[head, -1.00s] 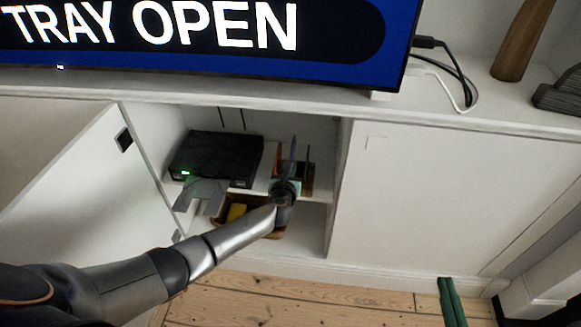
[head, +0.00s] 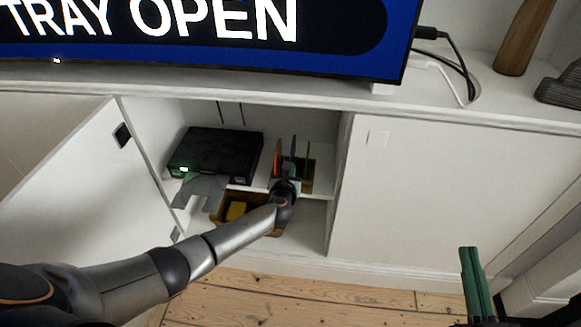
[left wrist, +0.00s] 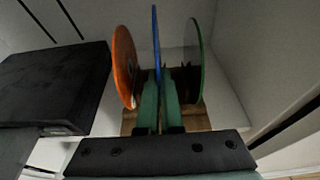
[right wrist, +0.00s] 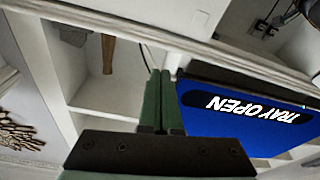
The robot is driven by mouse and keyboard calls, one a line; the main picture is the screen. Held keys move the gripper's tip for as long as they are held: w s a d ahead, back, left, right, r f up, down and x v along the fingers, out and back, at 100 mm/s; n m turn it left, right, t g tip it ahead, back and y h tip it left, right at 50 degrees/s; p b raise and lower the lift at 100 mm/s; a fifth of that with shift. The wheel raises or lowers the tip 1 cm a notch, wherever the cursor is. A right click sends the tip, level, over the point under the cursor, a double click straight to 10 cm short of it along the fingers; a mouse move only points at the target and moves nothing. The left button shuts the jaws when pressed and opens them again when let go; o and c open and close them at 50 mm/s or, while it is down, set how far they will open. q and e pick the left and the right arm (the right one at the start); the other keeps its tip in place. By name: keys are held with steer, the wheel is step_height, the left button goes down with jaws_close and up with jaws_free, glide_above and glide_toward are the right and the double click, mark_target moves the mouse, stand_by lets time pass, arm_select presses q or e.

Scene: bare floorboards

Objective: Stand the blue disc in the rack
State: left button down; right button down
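The blue disc (left wrist: 155,40) stands upright, almost edge-on, in the left wrist view; it also shows in the head view (head: 293,147). My left gripper (left wrist: 160,100) is shut on its lower edge. The disc is between an orange disc (left wrist: 125,67) and a green-rimmed disc (left wrist: 193,60). The wooden rack (left wrist: 195,119) is below the discs, on the cabinet shelf; it shows in the head view (head: 309,176). The fingers hide the disc's foot, so I cannot tell whether it touches the rack. My right gripper (right wrist: 162,85) is shut and empty, away from the cabinet opening.
A black player (head: 215,153) with a grey tray sticking out is left of the rack. A brown box (head: 228,216) with something yellow sits below. The open door (head: 65,175) is at the left. The screen (head: 200,40) above reads "TRAY OPEN".

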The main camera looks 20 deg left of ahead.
arm_select(q)
steer(key=shift+f+b, duration=0.3)
steer(key=shift+f, duration=0.35)
arm_select(e)
step_height(320, 180, up, 7)
steer(key=s+n+t+y, duration=0.1)
steer(key=n+t+y, duration=0.1)
steer(key=shift+s+a+y, duration=0.3)
steer(key=shift+s+y, duration=0.1)
steer(key=shift+w+f, duration=0.1)
steer(key=shift+f, duration=0.05)
stand_by(0.8)
arm_select(q)
steer(key=c, duration=1)
jaws_free()
